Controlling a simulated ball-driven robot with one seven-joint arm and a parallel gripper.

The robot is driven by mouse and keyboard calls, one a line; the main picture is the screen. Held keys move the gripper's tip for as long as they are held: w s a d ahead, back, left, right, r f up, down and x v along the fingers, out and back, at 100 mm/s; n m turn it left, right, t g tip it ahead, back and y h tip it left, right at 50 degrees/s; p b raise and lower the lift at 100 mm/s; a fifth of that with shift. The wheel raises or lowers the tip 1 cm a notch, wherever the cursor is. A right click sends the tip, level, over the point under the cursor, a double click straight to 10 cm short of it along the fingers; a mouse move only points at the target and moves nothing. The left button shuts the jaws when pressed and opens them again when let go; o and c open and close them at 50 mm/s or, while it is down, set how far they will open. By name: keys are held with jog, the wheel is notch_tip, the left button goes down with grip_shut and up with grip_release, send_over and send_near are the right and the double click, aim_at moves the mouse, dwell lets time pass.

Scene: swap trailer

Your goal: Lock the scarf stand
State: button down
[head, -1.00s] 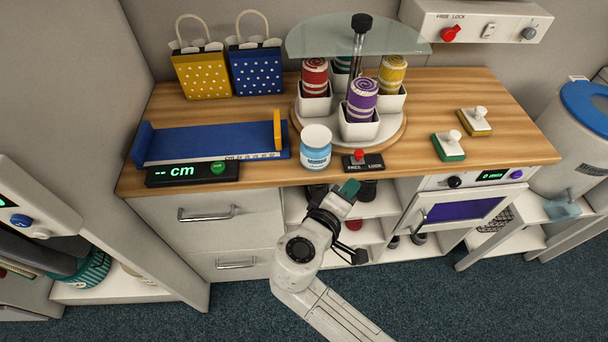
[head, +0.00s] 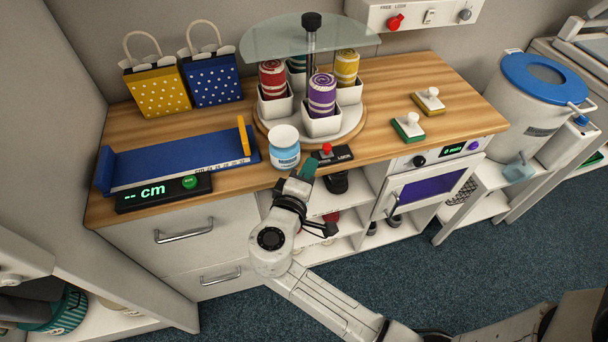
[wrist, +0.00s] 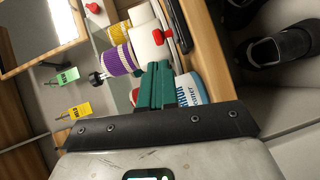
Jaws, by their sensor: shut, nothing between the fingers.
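The scarf stand (head: 352,128) is a round turntable with a glass top, holding several rolled scarves in white cups, including a purple one (head: 321,96). Its black FREE/LOCK box (head: 343,155) sits at the counter's front edge. The red knob (head: 326,148) on it appears toward the left, FREE side. My gripper (head: 308,168) has teal fingers, shut and empty, just left of and in front of the box. In the wrist view my fingers (wrist: 155,85) point toward the stand's cups, with the red knob (wrist: 163,34) beyond their tips; contact is not visible.
A blue measuring tray (head: 180,155) and display (head: 163,194) lie further left. A wall panel (head: 415,12) carries another red FREE/LOCK knob. Two stamps (head: 408,127) sit right on clear counter.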

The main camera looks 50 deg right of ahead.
aim_at(330, 162)
jog(key=shift+p+x, duration=0.3)
jog(key=shift+x, duration=2.2)
jog(key=shift+s+d, duration=0.5)
jog(key=shift+d, duration=0.25)
jog(key=shift+s+d, duration=0.5)
jog(key=shift+d, duration=0.2)
jog(key=shift+s, duration=0.1)
